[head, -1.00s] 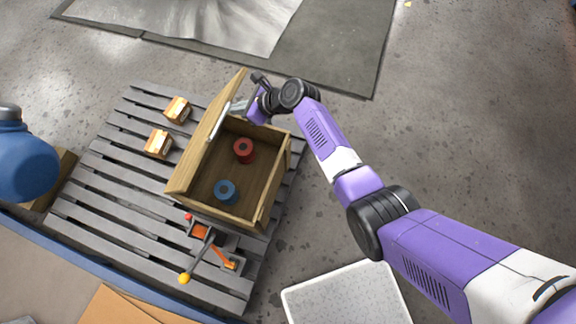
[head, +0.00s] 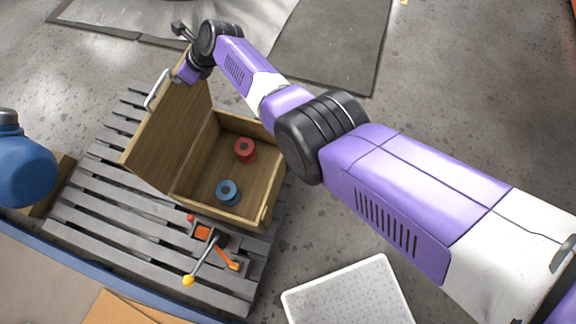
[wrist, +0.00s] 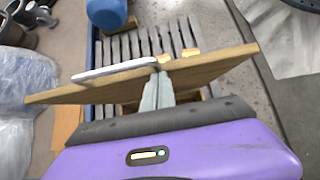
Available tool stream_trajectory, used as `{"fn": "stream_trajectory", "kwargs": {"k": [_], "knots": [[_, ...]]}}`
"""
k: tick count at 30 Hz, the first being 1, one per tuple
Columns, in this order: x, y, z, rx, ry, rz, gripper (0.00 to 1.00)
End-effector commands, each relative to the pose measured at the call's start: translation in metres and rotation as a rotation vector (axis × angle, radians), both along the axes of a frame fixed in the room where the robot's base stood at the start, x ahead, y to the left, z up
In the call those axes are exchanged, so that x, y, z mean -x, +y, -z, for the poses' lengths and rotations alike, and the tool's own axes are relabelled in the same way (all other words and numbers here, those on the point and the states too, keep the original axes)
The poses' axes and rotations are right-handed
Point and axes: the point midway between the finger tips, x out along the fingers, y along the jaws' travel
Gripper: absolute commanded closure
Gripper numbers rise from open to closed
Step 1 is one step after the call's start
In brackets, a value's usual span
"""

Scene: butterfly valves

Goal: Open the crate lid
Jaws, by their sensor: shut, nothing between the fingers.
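The wooden crate (head: 265,213) stands open on a slatted pallet. Its lid (head: 165,130) is raised along the crate's left side, past upright and tilted left. A pale bar handle (head: 157,90) is on the lid's outer face. In the wrist view the lid (wrist: 215,68) shows nearly edge-on, with the handle (wrist: 115,70) on its far side. My gripper (wrist: 158,78) is shut and empty, its fingers against or just over the lid; contact is not certain. In the head view the lid and wrist hide the fingertips.
A red spool (head: 245,150) and a blue spool (head: 228,192) are in the crate. A lever with a yellow knob (head: 188,280) is in front. A blue vessel (head: 25,168) stands left.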

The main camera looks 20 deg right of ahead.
Motion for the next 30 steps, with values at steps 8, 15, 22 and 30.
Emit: {"fn": "stream_trajectory", "kwargs": {"k": [8, 15, 22, 30], "knots": [[-0.003, 0.005, -0.002, 0.000, -0.001, -0.001, 1.00], [-0.003, 0.004, -0.002, 0.000, -0.001, -0.001, 1.00], [-0.003, 0.004, -0.002, 0.000, -0.001, -0.001, 1.00], [-0.002, -0.008, -0.003, -0.001, 0.001, 0.001, 1.00]]}}
